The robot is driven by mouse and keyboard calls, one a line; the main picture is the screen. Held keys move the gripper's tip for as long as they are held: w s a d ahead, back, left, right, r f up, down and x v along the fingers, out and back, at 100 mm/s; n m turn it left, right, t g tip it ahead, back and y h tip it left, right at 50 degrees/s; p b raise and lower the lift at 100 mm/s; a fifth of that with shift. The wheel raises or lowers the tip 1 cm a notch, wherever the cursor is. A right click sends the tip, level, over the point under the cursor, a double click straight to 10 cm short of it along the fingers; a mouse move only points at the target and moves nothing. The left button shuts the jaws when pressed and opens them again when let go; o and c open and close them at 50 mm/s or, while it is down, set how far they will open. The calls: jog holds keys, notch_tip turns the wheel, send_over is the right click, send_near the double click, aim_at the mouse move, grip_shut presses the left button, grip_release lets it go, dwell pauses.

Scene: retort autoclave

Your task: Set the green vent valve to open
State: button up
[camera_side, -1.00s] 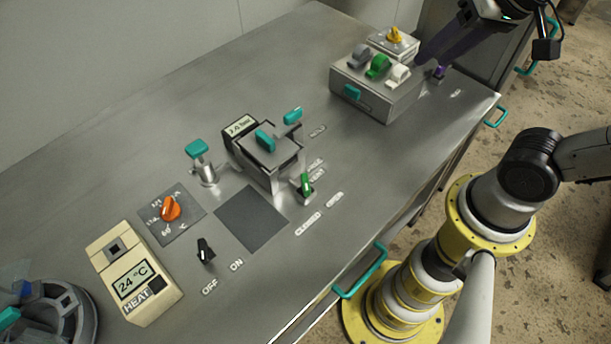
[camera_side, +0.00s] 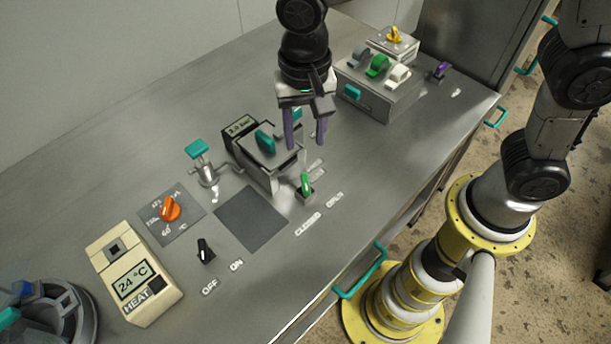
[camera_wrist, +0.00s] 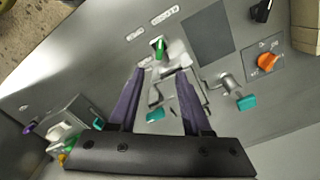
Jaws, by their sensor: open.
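The green vent valve (camera_side: 306,184) is a small green lever on a grey base, on the steel bench beside the CLOSED (camera_side: 308,224) and OPEN (camera_side: 335,200) labels. Its handle stands roughly upright; I cannot tell clearly which label it favours. In the wrist view the green lever (camera_wrist: 159,47) shows just beyond the fingertips. My gripper (camera_side: 305,141) is open and empty, with two purple fingers pointing down. It is above and behind the lever, apart from it. In the wrist view the gripper's fingers (camera_wrist: 160,72) straddle the line toward the lever.
A boxy lidded unit with a teal handle (camera_side: 265,141) stands close left of my gripper. A teal-topped valve (camera_side: 198,149), an orange knob (camera_side: 171,209) and a black switch (camera_side: 205,251) are further left. A box with coloured knobs (camera_side: 376,92) stands behind right.

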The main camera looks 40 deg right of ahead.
aim_at(305, 181)
notch_tip(305, 181, down, 13)
jog(key=shift+f, duration=0.1)
dwell(0.3)
grip_shut()
